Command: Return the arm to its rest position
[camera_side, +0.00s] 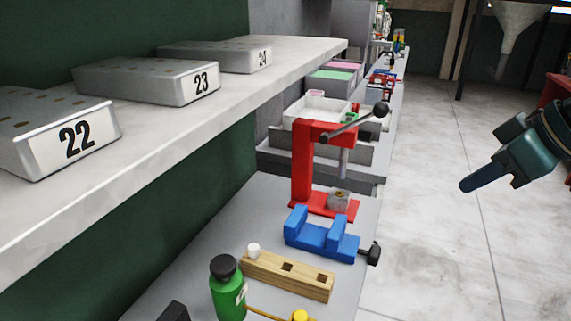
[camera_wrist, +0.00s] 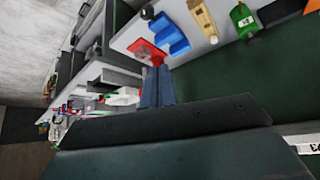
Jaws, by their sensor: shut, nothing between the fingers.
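My gripper (camera_side: 466,186) shows at the right of the side view, in the air over the open floor. It points down and to the left, with its blue fingers closed together and nothing between them. It is well apart from the bench and the things on it. In the wrist view the closed fingers (camera_wrist: 157,88) reach up from the dark gripper body, and the red press lies beyond their tips in the picture. No object touches the gripper.
A grey bench holds a red press (camera_side: 302,165), a blue vise (camera_side: 322,240), a wooden block (camera_side: 287,277) and a green bottle (camera_side: 228,294). A shelf (camera_side: 180,140) with numbered grey blocks (camera_side: 190,80) overhangs at left. The floor (camera_side: 425,240) at right is clear.

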